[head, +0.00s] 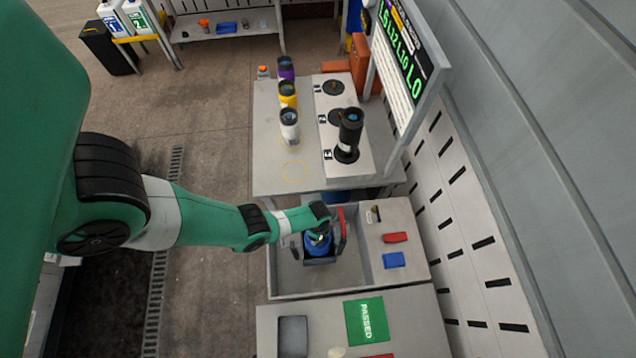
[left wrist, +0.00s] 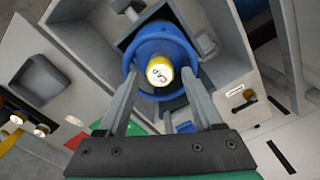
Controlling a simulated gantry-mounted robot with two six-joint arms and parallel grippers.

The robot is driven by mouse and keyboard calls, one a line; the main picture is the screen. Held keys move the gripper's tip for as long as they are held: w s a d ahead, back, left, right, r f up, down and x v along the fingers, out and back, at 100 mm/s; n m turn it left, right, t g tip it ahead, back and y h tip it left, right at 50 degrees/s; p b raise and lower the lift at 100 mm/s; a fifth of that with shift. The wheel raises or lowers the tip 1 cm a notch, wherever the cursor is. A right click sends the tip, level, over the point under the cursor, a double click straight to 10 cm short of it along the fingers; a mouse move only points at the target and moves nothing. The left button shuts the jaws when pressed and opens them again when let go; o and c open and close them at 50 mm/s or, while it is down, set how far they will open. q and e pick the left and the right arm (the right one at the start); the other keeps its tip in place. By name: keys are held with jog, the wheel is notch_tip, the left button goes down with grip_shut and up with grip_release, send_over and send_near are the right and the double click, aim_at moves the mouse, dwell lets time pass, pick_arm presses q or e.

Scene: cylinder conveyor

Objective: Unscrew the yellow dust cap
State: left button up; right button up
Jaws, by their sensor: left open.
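The yellow dust cap (left wrist: 160,71) sits on top of a blue cylinder (left wrist: 161,48) in the left wrist view, with dark marks on its pale top face. The blue cylinder also shows in the head view (head: 318,246), standing in a dark holder inside a grey bin. My left gripper (left wrist: 159,76) is open, with one finger on each side of the cap and a visible gap to each. In the head view my left wrist covers the cap, and the fingers are hard to make out. My right gripper is in neither view.
The grey bin (head: 283,294) has raised walls and a red upright part (head: 341,229) close to my left wrist. A red block (head: 395,237) and a blue block (head: 393,260) lie to its right. Several cylinders stand on the table (head: 268,178) behind. A green PASSED mat (head: 367,321) lies in front.

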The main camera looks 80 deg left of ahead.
pick_arm(q)
jog(key=m, duration=0.2)
jog(key=shift+m, duration=0.4)
notch_tip(320, 180, down, 3)
jog(key=b, duration=0.2)
jog(key=shift+r+b, duration=0.15)
jog(key=shift+b, duration=0.2)
jog(key=shift+r, duration=0.15)
grip_shut()
